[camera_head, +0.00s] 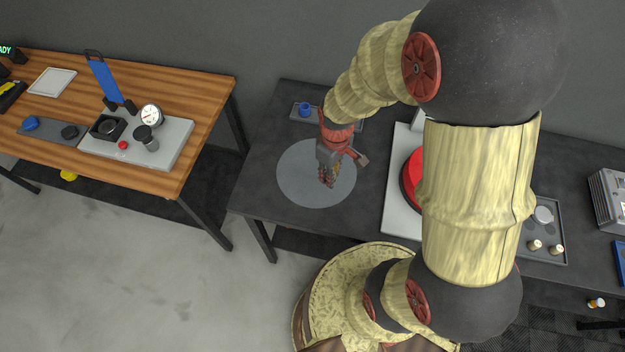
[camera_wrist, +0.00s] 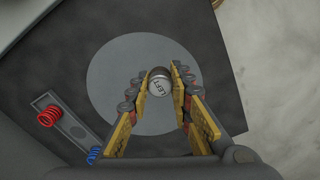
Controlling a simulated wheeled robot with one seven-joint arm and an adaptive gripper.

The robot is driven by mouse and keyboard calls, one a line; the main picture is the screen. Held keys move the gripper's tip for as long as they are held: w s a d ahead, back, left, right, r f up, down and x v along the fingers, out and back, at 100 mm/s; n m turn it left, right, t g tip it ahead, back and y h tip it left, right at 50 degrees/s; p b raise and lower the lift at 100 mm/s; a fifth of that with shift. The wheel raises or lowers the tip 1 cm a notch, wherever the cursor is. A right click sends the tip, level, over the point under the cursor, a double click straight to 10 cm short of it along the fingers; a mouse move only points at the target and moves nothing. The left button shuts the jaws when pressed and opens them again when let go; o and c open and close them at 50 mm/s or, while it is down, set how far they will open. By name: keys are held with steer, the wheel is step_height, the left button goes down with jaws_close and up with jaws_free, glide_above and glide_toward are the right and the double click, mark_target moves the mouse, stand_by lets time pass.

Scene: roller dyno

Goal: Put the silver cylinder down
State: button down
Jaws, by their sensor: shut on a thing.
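The silver cylinder (camera_wrist: 160,86) is between my gripper's fingers in the wrist view, its end marked with dark letters that seem to read "LEFT". My gripper (camera_wrist: 162,92) is shut on it, with yellow-padded fingers on both sides. In the head view my gripper (camera_head: 328,180) points down over the round grey disc (camera_head: 292,185) on the dark table. The cylinder cannot be made out clearly there. The disc also shows under the cylinder in the wrist view (camera_wrist: 112,75). I cannot tell whether the cylinder touches the disc.
A small tray with a red spring (camera_wrist: 50,115) and a blue spring (camera_wrist: 94,155) lies beside the disc. A white-based machine with a red part (camera_head: 410,180) stands to the right, partly behind my arm. A wooden table (camera_head: 150,75) with instruments is at left.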

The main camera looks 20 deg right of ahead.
glide_above(312, 186)
step_height(312, 186, down, 6)
steer(key=shift+s+f+b, duration=0.15)
steer(key=shift+f+b, duration=0.05)
steer(key=shift+b, duration=0.25)
steer(key=shift+f, duration=1.55)
steer(key=shift+f+b, duration=0.1)
steer(key=shift+b, duration=0.25)
steer(key=c, duration=1.6)
jaws_free()
steer(key=s+r+m+t+p, duration=0.2)
steer(key=s+r, duration=0.1)
steer(key=r, duration=2.3)
steer(key=s+r+m+t, duration=0.1)
steer(key=s+r, duration=0.2)
steer(key=r, duration=0.1)
steer(key=s+r+m+t, duration=0.1)
steer(key=s+r, duration=0.3)
steer(key=s+r+m+t, duration=0.1)
steer(key=s+r, duration=0.3)
steer(key=shift+m+t, duration=0.3)
